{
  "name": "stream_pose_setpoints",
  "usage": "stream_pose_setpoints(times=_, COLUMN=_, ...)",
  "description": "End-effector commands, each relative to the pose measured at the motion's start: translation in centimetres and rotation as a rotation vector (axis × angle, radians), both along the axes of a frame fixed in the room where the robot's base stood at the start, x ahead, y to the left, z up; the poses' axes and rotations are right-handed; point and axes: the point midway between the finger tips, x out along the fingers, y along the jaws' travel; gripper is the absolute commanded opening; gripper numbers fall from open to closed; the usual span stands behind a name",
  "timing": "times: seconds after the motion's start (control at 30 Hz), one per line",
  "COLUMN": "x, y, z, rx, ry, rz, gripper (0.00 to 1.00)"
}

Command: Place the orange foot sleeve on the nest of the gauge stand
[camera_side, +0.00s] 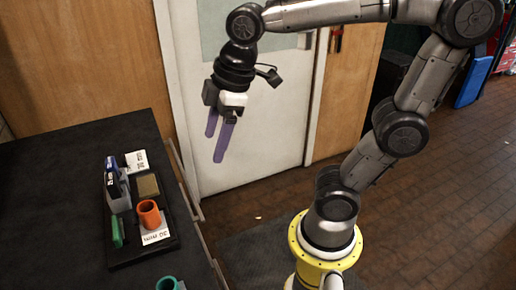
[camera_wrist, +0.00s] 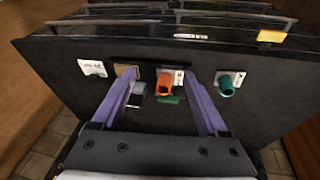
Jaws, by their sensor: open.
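The orange foot sleeve (camera_side: 149,214) is a short hollow cylinder standing upright on a white label on the black tray. It also shows in the wrist view (camera_wrist: 164,86), between and beyond the fingers. My gripper (camera_side: 215,146) has two purple fingers, apart and empty. It hangs in the air to the right of the table, well above and away from the sleeve. In the wrist view my gripper (camera_wrist: 160,73) reaches towards the tray area. I cannot tell for certain which part is the gauge stand or its nest; a grey block (camera_side: 117,193) and a tan square pad (camera_side: 147,186) sit beside the sleeve.
The black tray (camera_side: 150,250) lies on a dark table (camera_side: 50,205). A green piece (camera_side: 117,232) lies left of the sleeve. Blue and black items (camera_side: 111,172) stand at the grey block. A teal hollow cylinder (camera_side: 167,283) stands nearer the front. The table's left part is clear.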

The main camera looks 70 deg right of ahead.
Motion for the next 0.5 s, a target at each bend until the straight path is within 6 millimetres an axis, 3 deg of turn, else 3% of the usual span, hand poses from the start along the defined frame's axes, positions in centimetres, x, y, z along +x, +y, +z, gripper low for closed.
stream_pose_setpoints(times=0.03, x=-1.9, y=-0.9, z=-0.3, rx=0.037, ry=-0.036, rz=-0.124, gripper=0.76)
stream_pose_setpoints(times=0.2, x=-6.0, y=-2.6, z=-2.0, rx=0.157, ry=-0.122, rz=-0.466, gripper=0.76)
stream_pose_setpoints(times=0.33, x=-7.5, y=-3.1, z=-3.0, rx=0.213, ry=-0.155, rz=-0.602, gripper=0.76)
stream_pose_setpoints(times=0.5, x=-7.9, y=-3.3, z=-3.4, rx=0.232, ry=-0.164, rz=-0.649, gripper=0.76)
